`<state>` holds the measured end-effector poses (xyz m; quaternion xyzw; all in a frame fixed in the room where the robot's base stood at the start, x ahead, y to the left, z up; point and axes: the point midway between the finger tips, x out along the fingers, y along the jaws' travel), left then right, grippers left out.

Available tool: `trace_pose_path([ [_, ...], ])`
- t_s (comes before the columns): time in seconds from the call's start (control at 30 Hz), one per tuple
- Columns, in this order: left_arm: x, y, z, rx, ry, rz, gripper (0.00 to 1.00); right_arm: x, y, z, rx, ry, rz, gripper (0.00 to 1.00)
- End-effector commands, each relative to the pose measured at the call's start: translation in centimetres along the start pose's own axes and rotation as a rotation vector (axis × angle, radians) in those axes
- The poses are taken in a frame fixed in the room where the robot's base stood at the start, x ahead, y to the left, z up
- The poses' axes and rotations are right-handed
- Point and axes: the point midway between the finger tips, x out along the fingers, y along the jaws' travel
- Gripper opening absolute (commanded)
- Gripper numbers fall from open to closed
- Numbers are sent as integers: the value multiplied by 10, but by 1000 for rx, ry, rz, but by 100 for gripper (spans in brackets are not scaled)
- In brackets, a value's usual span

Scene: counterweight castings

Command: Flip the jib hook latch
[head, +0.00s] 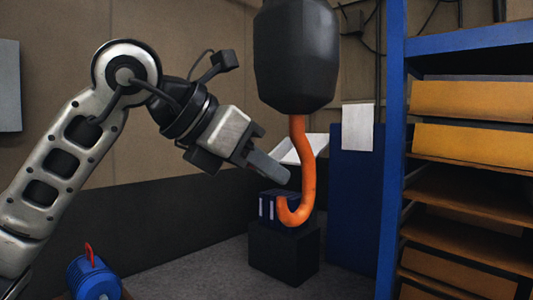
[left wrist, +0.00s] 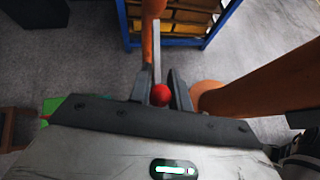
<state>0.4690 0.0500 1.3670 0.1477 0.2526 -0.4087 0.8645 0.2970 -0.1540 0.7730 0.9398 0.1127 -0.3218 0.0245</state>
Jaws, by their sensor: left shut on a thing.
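The orange jib hook (head: 300,185) hangs by its shank below a large black block, its curved tip pointing up at the left. My left gripper (head: 277,172) reaches in from the left, its fingers angled down to the hook's open mouth. In the left wrist view, the gripper (left wrist: 166,88) is shut on a red knob (left wrist: 160,95) between its fingers. Thick orange hook metal (left wrist: 265,82) is at the right of the fingers. I cannot clearly separate the latch from the fingers in either view. My right gripper is not in view.
The black hook block (head: 296,55) hangs above. A dark box (head: 284,252) with blue binders on it stands beyond the hook. A blue shelf rack (head: 394,150) with yellow bins stands at the right. A blue motor-like thing (head: 95,278) is at the lower left.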

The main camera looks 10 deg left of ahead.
Motion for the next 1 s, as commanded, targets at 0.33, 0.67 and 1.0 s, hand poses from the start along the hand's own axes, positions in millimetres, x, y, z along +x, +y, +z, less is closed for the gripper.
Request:
trace_pose_path([
  [0.33,-2,0,2,-4,13,-4,0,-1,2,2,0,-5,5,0],
  [0.67,-2,0,2,-3,13,-3,41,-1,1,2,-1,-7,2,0],
  [1.0,-13,0,1,-3,13,-2,41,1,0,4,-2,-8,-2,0],
])
